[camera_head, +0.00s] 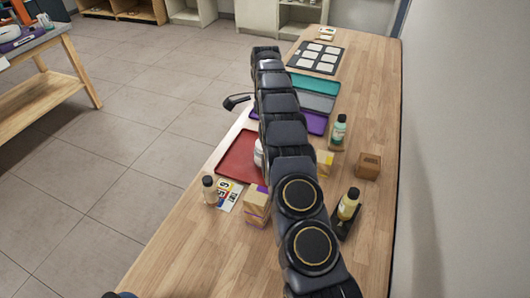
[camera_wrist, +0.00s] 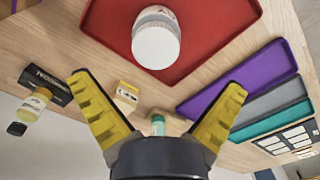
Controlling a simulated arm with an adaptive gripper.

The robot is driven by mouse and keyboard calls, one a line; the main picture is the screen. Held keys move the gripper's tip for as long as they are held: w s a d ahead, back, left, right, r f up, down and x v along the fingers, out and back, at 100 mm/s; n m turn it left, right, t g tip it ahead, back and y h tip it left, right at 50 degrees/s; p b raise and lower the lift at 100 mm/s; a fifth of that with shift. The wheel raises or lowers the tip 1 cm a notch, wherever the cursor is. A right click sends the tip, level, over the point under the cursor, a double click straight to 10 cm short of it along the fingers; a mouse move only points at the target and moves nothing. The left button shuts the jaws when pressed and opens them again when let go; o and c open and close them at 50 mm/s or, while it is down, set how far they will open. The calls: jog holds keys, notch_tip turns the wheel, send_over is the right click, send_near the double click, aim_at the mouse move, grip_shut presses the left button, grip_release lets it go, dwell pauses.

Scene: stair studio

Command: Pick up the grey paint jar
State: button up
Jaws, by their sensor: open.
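A pale grey-white jar with a wide round lid (camera_wrist: 156,42) stands on a red tray (camera_wrist: 215,32), at the top middle of the wrist view. In the head view only a sliver of this jar (camera_head: 258,153) shows beside my arm, at the edge of the red tray (camera_head: 236,160); my arm hides the rest. My gripper (camera_wrist: 158,82) has its two yellow-padded fingers spread wide with nothing between them. The jar lies beyond the fingertips in the wrist view, apart from them. No colour label is readable on the jar.
Purple, grey and teal trays (camera_head: 314,82) lie farther along the bench. Near the red tray are a small dark-capped bottle (camera_head: 210,190), a yellow-and-purple box (camera_head: 256,205), a wooden block (camera_head: 368,166), a green bottle (camera_head: 339,132) and a yellow bottle (camera_head: 348,204). The wall borders the bench's right side.

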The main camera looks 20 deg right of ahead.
jog(key=f, duration=0.7)
jog(key=shift+s+d+f, duration=0.25)
jog(key=shift+f, duration=0.1)
jog(key=c, duration=1.2)
